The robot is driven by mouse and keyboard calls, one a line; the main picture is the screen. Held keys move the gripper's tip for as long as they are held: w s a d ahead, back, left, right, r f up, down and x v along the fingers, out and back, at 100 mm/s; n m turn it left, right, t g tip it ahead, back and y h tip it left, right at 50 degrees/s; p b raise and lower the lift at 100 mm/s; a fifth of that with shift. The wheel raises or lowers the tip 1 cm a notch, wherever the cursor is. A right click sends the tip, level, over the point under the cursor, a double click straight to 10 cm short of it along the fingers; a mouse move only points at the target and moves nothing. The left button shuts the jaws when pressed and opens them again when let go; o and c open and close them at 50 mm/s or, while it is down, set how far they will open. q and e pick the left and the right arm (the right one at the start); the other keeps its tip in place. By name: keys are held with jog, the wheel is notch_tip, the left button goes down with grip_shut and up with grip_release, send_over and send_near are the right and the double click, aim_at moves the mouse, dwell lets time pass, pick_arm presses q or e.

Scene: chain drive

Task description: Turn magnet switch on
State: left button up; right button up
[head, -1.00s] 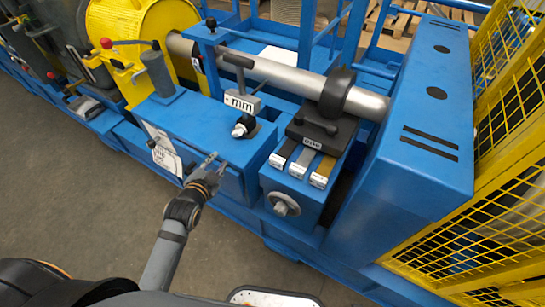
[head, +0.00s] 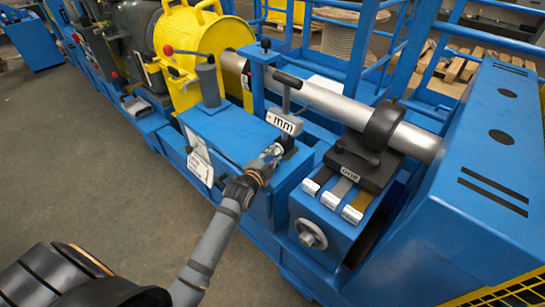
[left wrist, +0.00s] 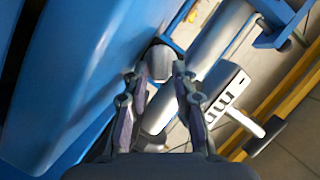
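A small grey rounded knob (left wrist: 160,62), apparently the magnet switch, shows between the fingertips in the left wrist view. In the head view its dark base (head: 288,144) sits on the blue bench, just below the block marked "mm" (head: 285,122). My left gripper (head: 274,152) reaches to this base and hides most of the knob. In the left wrist view the left gripper (left wrist: 159,78) is open, with one finger on each side of the knob. Contact with the knob cannot be told. My right gripper is not in view.
A black T-handle (head: 287,80) stands above the "mm" block. A long grey shaft (head: 325,102) runs behind it through a black collar (head: 380,125). A grey lever post (head: 209,80) stands left on the blue bench (head: 225,130). A handwheel (head: 311,234) is at front right.

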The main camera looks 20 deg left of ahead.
pick_arm(q)
grip_shut()
jog(key=shift+f+m+t+y, duration=0.1)
jog(key=shift+m+t+y, duration=0.3)
jog(key=shift+m, duration=0.4)
jog(key=shift+d+m+p, duration=0.1)
jog(key=shift+m+p, duration=0.2)
jog(key=shift+f, duration=0.1)
grip_release()
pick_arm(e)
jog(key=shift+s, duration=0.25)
